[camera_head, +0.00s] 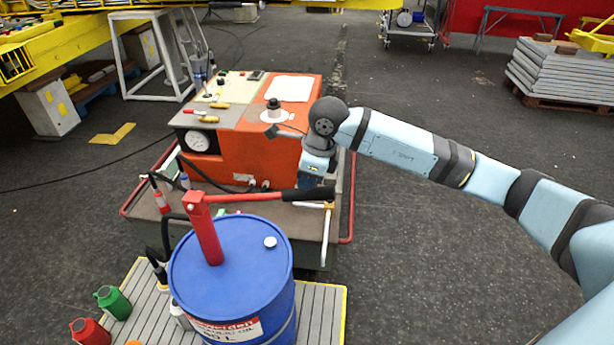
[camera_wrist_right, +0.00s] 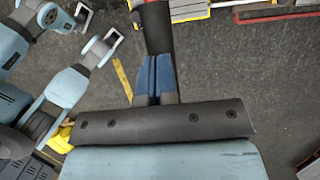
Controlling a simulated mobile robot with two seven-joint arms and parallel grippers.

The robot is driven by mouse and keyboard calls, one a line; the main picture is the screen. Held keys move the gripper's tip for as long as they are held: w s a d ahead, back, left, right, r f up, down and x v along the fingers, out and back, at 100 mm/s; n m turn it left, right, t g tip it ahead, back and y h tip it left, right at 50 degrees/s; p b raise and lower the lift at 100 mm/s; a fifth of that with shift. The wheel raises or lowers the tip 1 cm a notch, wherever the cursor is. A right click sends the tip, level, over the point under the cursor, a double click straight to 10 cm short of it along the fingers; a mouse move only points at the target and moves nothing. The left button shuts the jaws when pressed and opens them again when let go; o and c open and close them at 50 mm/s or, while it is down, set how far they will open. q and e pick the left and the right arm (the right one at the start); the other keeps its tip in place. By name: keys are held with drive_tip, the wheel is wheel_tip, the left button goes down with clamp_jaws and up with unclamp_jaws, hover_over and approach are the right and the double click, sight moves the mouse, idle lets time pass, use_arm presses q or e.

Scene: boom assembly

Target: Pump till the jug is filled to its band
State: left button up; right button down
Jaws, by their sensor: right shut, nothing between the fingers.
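A blue drum (camera_head: 232,285) stands on a slatted platform (camera_head: 325,300). A red hand pump (camera_head: 205,235) rises from its top. The pump's red lever (camera_head: 245,197) lies nearly level, pointing right, with a black grip (camera_head: 308,194) at its end. My right gripper (camera_head: 317,178) is shut and empty, just above the black grip. In the right wrist view its blue fingers (camera_wrist_right: 154,75) are together, with the black grip (camera_wrist_right: 156,30) just beyond them; I cannot tell whether they touch. A pale container (camera_head: 180,316) beside the drum is mostly hidden. No jug band or liquid level can be made out.
A green can (camera_head: 112,301) and a red can (camera_head: 88,331) stand left of the drum. An orange machine (camera_head: 248,150) on a grey cart stands behind it. A black hose (camera_head: 166,235) hangs left of the pump.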

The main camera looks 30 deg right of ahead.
use_arm(q)
wheel_tip(320, 180, down, 6)
drive_tip(key=b, duration=0.8)
use_arm(e)
drive_tip(key=s+d+f+x, duration=0.1)
drive_tip(key=d+x, duration=0.1)
drive_tip(key=x, duration=0.8)
use_arm(q)
wheel_tip(320, 180, up, 7)
drive_tip(key=p, duration=1)
drive_tip(key=shift+r, duration=0.15)
use_arm(e)
drive_tip(key=w+a+v, duration=0.1)
drive_tip(key=v, duration=0.8)
drive_tip(key=w+a+r+v, duration=0.1)
drive_tip(key=a+v, duration=0.1)
drive_tip(key=v, duration=0.8)
drive_tip(key=shift+w+a+r, duration=0.15)
drive_tip(key=shift+a+r, duration=0.05)
drive_tip(key=shift+a, duration=0.1)
use_arm(q)
drive_tip(key=shift+w+r, duration=0.1)
drive_tip(key=shift+r, duration=0.05)
